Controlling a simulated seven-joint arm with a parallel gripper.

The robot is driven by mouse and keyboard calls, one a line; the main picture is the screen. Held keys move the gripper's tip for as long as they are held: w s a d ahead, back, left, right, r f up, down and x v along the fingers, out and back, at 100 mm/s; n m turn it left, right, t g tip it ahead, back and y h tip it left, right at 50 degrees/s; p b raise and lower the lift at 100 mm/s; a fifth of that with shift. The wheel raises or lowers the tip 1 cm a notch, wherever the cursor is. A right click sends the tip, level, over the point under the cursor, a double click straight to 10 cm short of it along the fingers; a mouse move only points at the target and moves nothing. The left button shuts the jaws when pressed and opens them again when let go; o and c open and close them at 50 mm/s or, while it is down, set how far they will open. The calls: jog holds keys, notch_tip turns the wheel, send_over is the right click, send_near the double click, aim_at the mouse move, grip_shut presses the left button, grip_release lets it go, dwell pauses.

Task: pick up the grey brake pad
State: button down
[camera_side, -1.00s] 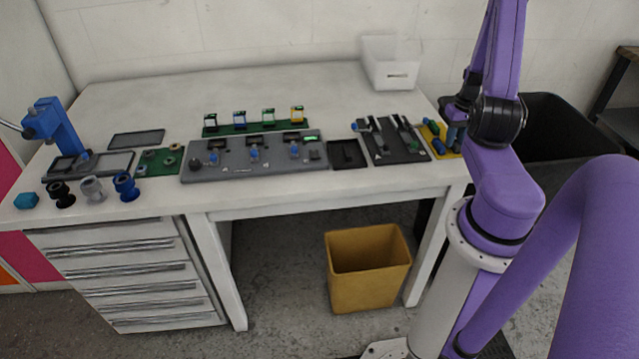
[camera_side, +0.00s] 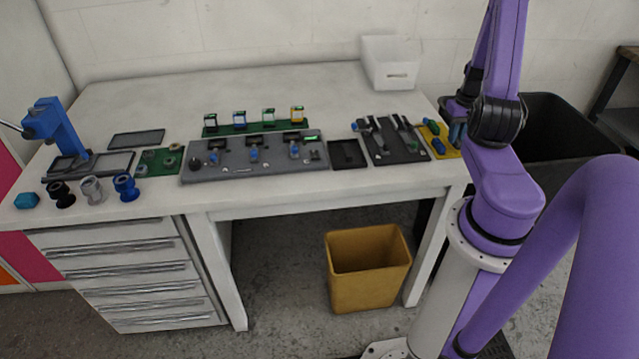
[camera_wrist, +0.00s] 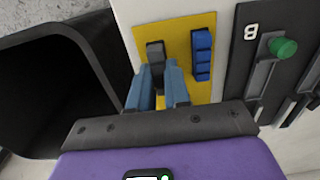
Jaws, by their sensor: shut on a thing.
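The grey brake pad (camera_wrist: 155,52) stands on the yellow board (camera_wrist: 178,32) in the wrist view. My gripper (camera_wrist: 157,72) is shut on it, with one blue finger on each side of its near part. The far end of the pad shows beyond the fingertips; the rest is hidden between them. In the side view my gripper (camera_side: 456,132) is at the yellow board (camera_side: 447,152) on the right end of the table, and the grey pad cannot be made out there. Whether the pad still touches the board is unclear.
A blue ribbed pad (camera_wrist: 202,54) lies just right of my gripper. A dark board (camera_wrist: 244,70) with a green knob (camera_wrist: 283,47) is further right. A black bin (camera_wrist: 97,58) stands left, beyond the table edge. A white box (camera_side: 391,74) stands at the back.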

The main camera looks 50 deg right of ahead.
jog(key=shift+r, duration=2.75)
